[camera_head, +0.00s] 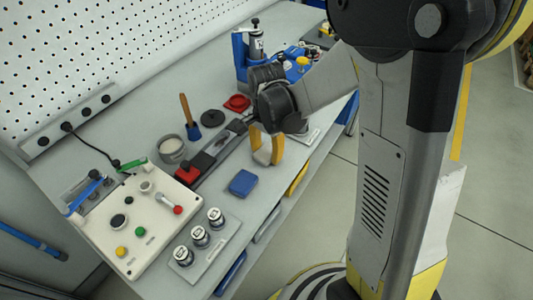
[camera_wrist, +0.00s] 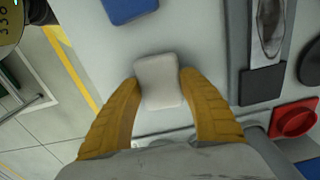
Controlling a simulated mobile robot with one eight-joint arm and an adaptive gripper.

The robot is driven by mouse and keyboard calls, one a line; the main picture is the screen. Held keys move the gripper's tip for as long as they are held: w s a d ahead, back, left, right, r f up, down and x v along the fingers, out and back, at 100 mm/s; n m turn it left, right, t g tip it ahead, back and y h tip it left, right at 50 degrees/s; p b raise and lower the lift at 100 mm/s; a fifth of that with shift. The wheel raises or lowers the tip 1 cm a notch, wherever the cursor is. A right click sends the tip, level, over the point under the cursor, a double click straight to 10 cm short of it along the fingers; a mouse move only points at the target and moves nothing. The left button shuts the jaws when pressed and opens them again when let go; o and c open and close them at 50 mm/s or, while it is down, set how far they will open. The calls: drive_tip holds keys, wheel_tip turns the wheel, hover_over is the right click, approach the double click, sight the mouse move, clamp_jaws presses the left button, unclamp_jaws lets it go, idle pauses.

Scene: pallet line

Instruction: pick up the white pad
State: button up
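The white pad (camera_wrist: 158,80) is a small, pale block with rounded corners. In the wrist view it lies between the two yellow fingers of my gripper (camera_wrist: 159,78), with a fingertip close against each side. Whether the fingertips press on it cannot be told. In the head view my gripper (camera_head: 264,158) points down over the front part of the grey bench, right of the blue block. The pad is hard to make out there between the fingers.
A blue block (camera_head: 243,183) lies on the bench near my gripper; it also shows in the wrist view (camera_wrist: 128,8). A red dish (camera_head: 237,103) and a dark disc (camera_head: 212,118) stand behind. A control panel (camera_head: 137,222) is at left. The bench's front edge is close.

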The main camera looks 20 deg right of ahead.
sight(268, 152)
drive_tip(key=shift+r, duration=0.15)
drive_tip(key=shift+r+p, duration=0.3)
drive_tip(key=shift+r, duration=0.05)
drive_tip(key=r+p, duration=0.1)
drive_tip(key=r, duration=0.1)
drive_tip(key=r+p, duration=0.1)
drive_tip(key=r, duration=0.1)
drive_tip(key=shift+s+d, duration=0.15)
drive_tip(key=shift+s, duration=0.05)
drive_tip(key=s+d+r+p, duration=0.4)
drive_tip(key=s+d+r, duration=0.2)
drive_tip(key=s, duration=0.3)
drive_tip(key=shift+d, duration=0.2)
drive_tip(key=shift+c, duration=0.4)
